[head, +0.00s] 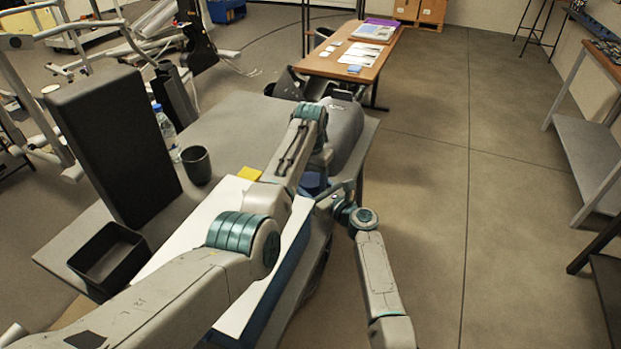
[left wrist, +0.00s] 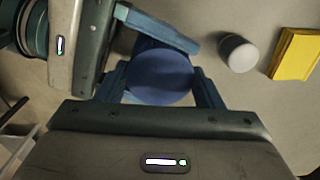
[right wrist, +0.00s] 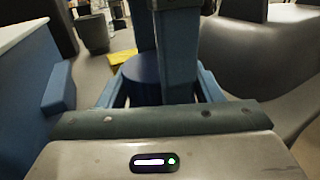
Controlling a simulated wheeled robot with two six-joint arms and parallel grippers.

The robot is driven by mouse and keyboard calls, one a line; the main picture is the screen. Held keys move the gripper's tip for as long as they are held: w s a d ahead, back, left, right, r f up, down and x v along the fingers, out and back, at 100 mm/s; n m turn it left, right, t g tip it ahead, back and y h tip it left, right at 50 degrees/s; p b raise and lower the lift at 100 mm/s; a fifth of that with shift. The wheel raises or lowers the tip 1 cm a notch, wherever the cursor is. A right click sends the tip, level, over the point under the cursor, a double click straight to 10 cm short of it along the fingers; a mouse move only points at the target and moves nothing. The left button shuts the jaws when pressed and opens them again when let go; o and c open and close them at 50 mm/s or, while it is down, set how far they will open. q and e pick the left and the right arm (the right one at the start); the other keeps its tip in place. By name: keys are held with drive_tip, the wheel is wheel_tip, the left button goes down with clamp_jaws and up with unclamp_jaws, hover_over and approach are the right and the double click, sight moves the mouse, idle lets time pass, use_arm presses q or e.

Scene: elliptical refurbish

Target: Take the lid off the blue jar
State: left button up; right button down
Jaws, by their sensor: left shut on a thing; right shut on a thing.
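The blue jar (left wrist: 158,78) shows from above in the left wrist view as a dark blue round top. It also shows in the right wrist view (right wrist: 138,72) and is a small blue patch in the head view (head: 312,183). My left gripper (left wrist: 160,88) comes down from above and is shut on the jar's top, where the lid is. My right gripper (right wrist: 160,88) reaches in from the side and is shut on the jar. The seam between lid and body is hidden by the fingers.
A yellow pad (left wrist: 295,53) and a small pale round object (left wrist: 238,53) lie near the jar. A dark cup (head: 196,165), a bottle (head: 166,133), a tall black block (head: 112,145) and a black bin (head: 108,262) stand on the left. A grey rounded machine (right wrist: 255,55) is close by on the right.

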use_arm(q)
drive_tip(key=o, duration=1.1)
drive_tip(key=shift+c, duration=0.2)
drive_tip(key=shift+r, duration=0.1)
wheel_tip(320, 180, up, 4)
drive_tip(key=shift+r, duration=0.15)
drive_tip(key=shift+c, duration=0.4)
wheel_tip(320, 180, up, 3)
drive_tip(key=m, duration=0.3)
drive_tip(key=shift+f, duration=3.75)
drive_tip(key=c, duration=1)
drive_tip(key=shift+n, duration=1.6)
